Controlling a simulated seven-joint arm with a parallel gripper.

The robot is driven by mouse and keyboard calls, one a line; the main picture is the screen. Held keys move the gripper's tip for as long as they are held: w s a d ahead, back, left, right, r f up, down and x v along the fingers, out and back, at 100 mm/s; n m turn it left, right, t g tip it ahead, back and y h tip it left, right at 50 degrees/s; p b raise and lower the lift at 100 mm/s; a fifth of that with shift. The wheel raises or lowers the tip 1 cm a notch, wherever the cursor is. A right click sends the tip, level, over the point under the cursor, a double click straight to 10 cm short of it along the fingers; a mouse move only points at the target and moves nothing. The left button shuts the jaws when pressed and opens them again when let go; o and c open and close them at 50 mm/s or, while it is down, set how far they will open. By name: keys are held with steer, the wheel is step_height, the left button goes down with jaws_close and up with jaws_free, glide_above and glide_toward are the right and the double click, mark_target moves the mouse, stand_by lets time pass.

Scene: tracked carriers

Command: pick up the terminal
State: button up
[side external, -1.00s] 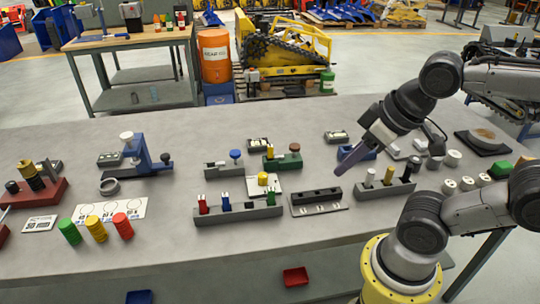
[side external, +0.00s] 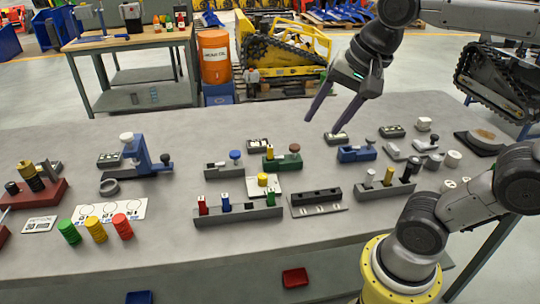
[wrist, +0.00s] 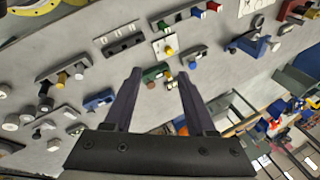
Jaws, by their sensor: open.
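My gripper (side external: 322,126) is open and empty, with its two long dark fingers apart and pointing down over the far part of the grey table. It also shows in the wrist view (wrist: 160,73). No single part is clearly marked as the terminal. Small dark blocks with pale tops could be it: one (side external: 337,139) is by my right fingertip in the side view, partly covered by it. Others stand farther right (side external: 391,131), to the left (side external: 258,145) and at the far left (side external: 110,160). I cannot tell which is meant.
A green fixture (side external: 281,162) and a blue fixture (side external: 356,154) stand nearby. The table's front and middle-left have bare room.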

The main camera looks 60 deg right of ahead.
steer(key=w+d+r+m+g, duration=0.15)
steer(key=w+d+m, duration=0.25)
steer(key=w+m, duration=0.5)
steer(key=m+g, duration=0.3)
steer(key=m, duration=0.1)
glide_above(270, 146)
steer(key=s, duration=0.1)
step_height(270, 146, down, 8)
steer(key=shift+w+f, duration=0.15)
steer(key=shift+f, duration=2.5)
steer(key=shift+w+f, duration=0.15)
steer(key=shift+f, duration=2.5)
steer(key=shift+w+f, duration=0.15)
steer(key=shift+f, duration=2.5)
jaws_close()
